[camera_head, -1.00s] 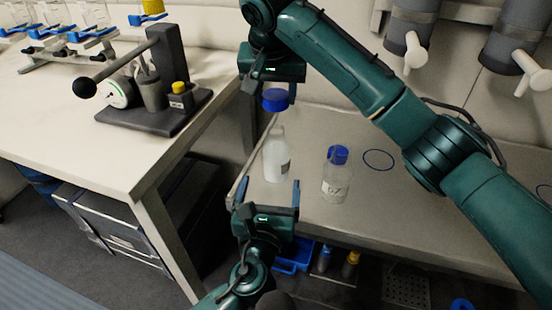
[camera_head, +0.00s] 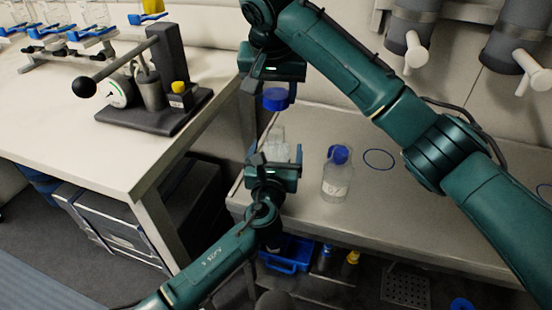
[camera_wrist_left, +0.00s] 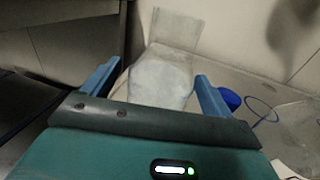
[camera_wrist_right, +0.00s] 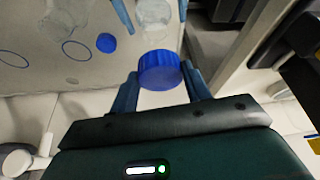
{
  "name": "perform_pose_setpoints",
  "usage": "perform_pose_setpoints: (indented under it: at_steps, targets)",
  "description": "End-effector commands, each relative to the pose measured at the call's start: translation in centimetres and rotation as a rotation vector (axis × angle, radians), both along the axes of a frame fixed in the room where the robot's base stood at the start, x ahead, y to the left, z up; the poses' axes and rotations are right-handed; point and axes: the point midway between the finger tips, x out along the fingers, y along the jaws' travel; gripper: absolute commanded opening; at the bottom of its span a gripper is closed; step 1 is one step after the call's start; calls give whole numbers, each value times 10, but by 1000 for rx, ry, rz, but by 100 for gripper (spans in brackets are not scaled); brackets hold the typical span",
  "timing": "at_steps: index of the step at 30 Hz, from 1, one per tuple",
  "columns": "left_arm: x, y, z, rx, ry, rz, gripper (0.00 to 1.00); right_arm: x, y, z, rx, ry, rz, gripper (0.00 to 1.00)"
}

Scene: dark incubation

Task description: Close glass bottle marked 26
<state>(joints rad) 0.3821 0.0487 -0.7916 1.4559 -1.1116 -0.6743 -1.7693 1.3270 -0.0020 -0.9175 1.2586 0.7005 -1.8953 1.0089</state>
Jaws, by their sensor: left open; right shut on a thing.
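An uncapped glass bottle (camera_head: 279,136) stands upright on the grey bench, its lower part hidden behind my left gripper. It also shows in the left wrist view (camera_wrist_left: 160,82). My left gripper (camera_head: 275,156) is open, with one finger on each side of this bottle. My right gripper (camera_wrist_right: 160,88) is shut on a blue cap (camera_head: 276,100), held above the bottle and apart from it. In the right wrist view the cap (camera_wrist_right: 160,70) sits between the fingers, with the bottle (camera_wrist_right: 154,14) beyond it. I cannot read the bottle's number.
A white table (camera_head: 70,140) with a dark apparatus (camera_head: 150,115) is at the left.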

Motion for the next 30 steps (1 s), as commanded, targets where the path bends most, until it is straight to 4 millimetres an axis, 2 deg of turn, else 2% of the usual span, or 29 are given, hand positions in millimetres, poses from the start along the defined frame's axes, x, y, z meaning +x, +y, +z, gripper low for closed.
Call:
perform_pose_setpoints:
  at_steps: [2, 5, 27, 30]
  targets:
    - [0, 0, 0, 0, 0, 0, 86, 0, 0, 0, 0, 0, 0, 26]
    - [0, 0, 0, 0, 0, 0, 79, 0, 0, 0, 0, 0, 0, 26]
    - [-1, 0, 0, 0, 0, 0, 19, 0, 0, 0, 0, 0, 0, 26]
    - [-1, 0, 0, 0, 0, 0, 19, 0, 0, -4, -1, 1, 0, 26]
